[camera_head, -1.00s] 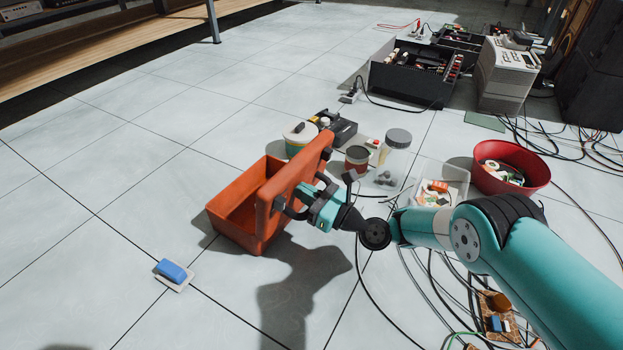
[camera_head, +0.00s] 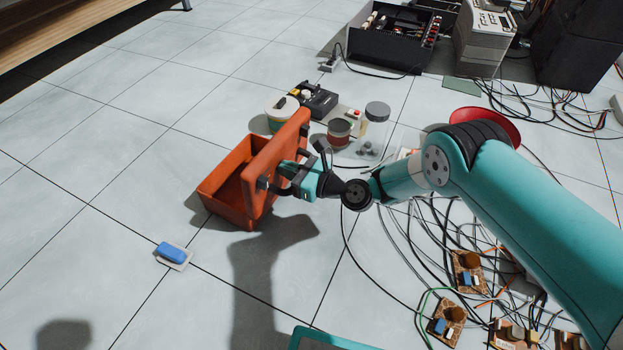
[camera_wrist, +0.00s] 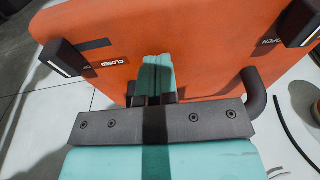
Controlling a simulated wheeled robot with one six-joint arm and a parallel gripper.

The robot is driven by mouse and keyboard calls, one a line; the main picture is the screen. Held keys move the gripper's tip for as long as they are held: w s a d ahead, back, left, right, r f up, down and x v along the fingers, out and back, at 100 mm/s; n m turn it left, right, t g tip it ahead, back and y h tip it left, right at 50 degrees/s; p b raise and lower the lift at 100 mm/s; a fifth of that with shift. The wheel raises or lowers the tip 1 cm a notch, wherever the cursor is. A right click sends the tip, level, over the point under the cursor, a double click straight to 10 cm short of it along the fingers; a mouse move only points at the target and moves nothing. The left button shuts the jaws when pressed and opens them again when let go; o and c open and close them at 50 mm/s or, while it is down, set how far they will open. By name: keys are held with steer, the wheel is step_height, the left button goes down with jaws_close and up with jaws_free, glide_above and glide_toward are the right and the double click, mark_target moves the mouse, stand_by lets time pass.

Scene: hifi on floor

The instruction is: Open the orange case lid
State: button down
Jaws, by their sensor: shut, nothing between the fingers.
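The orange case (camera_head: 222,190) stands on the tiled floor with its inside showing. Its lid (camera_head: 274,165) is raised, roughly upright, along the right side of the case. My gripper (camera_head: 290,178) is at the lid's outer face, near the dark handle. In the wrist view the lid (camera_wrist: 190,35) fills the upper part, with dark latches (camera_wrist: 62,58) at both sides and a "CLOSED" label. My gripper's fingers (camera_wrist: 154,80) are together there, close against the lid's face. Whether they touch it cannot be told.
A blue sponge-like block (camera_head: 172,252) lies on the floor at left. A clear jar (camera_head: 374,130), a red tin (camera_head: 339,132) and a black device (camera_head: 315,99) stand behind the lid. Cables and small boards (camera_head: 468,270) lie at right. The floor left of the case is clear.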

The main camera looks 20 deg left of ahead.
steer(key=p+v, duration=0.7)
steer(key=v, duration=0.6)
steer(key=shift+d+f+p, duration=0.2)
steer(key=shift+f+p, duration=0.2)
steer(key=shift+f, duration=0.2)
